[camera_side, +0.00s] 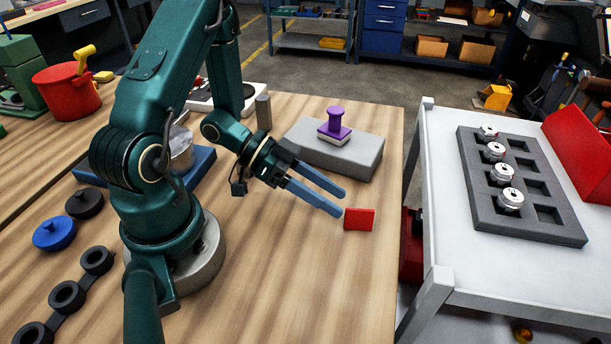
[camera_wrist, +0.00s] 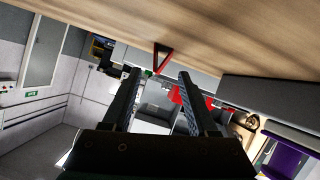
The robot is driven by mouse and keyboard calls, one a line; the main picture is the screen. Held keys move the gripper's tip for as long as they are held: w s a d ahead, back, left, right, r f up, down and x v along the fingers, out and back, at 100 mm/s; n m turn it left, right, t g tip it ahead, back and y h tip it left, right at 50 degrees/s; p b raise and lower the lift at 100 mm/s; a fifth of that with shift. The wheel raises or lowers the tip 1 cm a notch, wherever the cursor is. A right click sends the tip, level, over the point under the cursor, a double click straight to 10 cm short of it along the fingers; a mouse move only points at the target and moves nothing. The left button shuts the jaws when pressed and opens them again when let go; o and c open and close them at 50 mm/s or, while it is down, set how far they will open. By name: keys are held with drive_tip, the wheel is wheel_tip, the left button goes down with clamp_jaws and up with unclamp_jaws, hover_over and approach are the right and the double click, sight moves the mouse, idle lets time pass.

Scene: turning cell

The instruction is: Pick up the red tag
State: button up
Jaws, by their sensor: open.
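The red tag (camera_side: 359,219) is a small flat red block on the wooden table, near its right edge in the side view. My gripper (camera_side: 343,202) is open, with its two blue-grey fingers pointing right and slightly down, just left of and near the tag. The side view shows nothing between the fingers. In the wrist view the red tag (camera_wrist: 163,58) shows as a dark-faced shape with red edges, beyond the tips of the open gripper (camera_wrist: 160,75) and between their lines. I cannot tell whether a fingertip touches it.
A grey block (camera_side: 335,155) bearing a purple-handled stamp (camera_side: 335,125) lies behind the gripper. A white side table (camera_side: 460,255) with a dark tray (camera_side: 480,190) of metal parts stands to the right, across a gap. Bare wood (camera_side: 310,270) lies in front of the gripper.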

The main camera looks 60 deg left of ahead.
sight(348, 209)
drive_tip(key=shift+x, duration=2.35)
clamp_jaws()
